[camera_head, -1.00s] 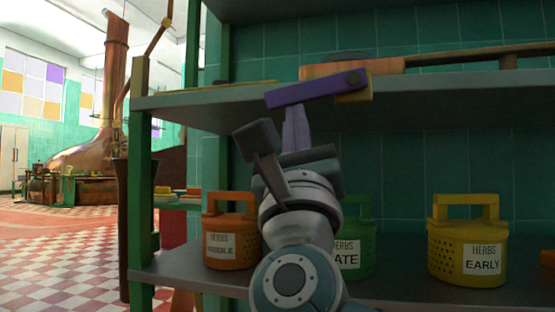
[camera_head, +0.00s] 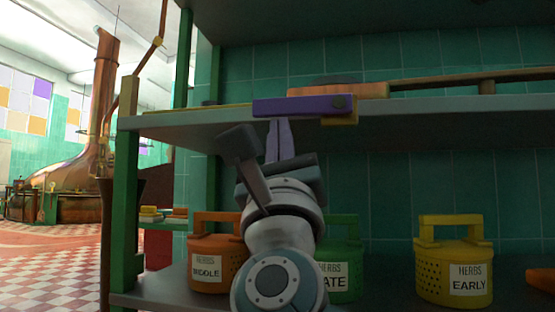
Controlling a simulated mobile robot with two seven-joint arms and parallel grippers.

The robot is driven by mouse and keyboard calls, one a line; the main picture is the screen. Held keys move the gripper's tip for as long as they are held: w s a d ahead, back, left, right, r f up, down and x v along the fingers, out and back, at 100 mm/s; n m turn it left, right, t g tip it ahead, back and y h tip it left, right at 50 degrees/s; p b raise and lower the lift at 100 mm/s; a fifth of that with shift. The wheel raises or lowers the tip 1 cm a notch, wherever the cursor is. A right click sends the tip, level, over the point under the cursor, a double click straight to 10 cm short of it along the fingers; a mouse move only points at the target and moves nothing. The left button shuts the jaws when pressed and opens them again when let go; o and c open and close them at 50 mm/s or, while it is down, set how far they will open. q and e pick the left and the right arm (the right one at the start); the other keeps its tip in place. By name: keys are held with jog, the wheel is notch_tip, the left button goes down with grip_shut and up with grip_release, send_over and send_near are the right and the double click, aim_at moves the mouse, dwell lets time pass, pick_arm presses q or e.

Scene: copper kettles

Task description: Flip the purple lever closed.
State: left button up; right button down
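The purple lever (camera_head: 290,106) is a long bar on the front edge of the upper shelf. It lies almost level, nearly parallel to that edge. Its right end has a dark round pivot (camera_head: 339,102) over a yellow mount (camera_head: 342,119). My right gripper (camera_head: 279,122) comes up from below, with its pale purple fingers side by side and apparently closed together. The fingertips are right under the left half of the bar. Whether they touch it is hard to tell. Nothing shows between the fingers. My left gripper is not in view.
The upper shelf (camera_head: 430,108) carries a long wooden-handled object (camera_head: 340,90). Below it stand an orange herb tin (camera_head: 210,245), a green one (camera_head: 343,250) partly behind my arm, and a yellow one (camera_head: 453,258). A copper kettle (camera_head: 70,175) stands far left.

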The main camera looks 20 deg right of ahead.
jog(key=s+a+f+b, duration=0.2)
jog(key=s+a+f, duration=0.2)
jog(key=f, duration=0.7)
jog(key=shift+s+b, duration=0.3)
jog(key=shift+s, duration=0.65)
